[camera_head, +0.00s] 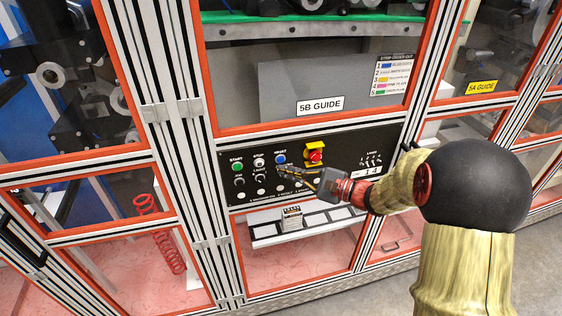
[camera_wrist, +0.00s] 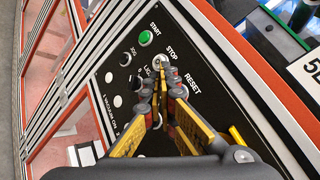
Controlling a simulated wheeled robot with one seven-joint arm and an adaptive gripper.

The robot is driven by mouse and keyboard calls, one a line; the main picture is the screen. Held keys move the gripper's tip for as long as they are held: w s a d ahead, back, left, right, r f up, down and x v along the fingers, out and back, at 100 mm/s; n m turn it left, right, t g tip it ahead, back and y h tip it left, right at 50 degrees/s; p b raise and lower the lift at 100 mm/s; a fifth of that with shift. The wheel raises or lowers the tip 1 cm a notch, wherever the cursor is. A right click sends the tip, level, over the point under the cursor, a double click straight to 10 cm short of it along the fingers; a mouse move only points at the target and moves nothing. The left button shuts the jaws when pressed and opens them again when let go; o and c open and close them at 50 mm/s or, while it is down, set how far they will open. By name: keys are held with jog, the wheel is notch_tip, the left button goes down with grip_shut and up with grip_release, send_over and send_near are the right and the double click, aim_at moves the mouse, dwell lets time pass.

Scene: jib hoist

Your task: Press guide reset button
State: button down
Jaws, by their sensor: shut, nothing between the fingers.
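The black control panel (camera_head: 235,190) is set below the 5B GUIDE window. In the head view a blue button (camera_head: 280,159) sits under the rightmost label of its top row, right of the green START button (camera_head: 237,167) and the pale STOP button (camera_head: 259,162). My gripper (camera_head: 281,170) is shut and empty, its tips just below the blue button; contact cannot be told. In the wrist view my gripper (camera_wrist: 163,72) is in front of the panel beside the RESET label (camera_wrist: 192,84). The fingers hide the button by that label.
A red emergency stop (camera_head: 316,155) on a yellow mount is right of the blue button. Several black knobs and white round parts lie below the top row. Orange-edged frames and clear doors surround the panel. A white shelf (camera_head: 320,222) lies behind the lower window.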

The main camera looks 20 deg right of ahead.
jog(key=s, duration=0.3)
jog(key=shift+s, duration=0.15)
dwell(0.7)
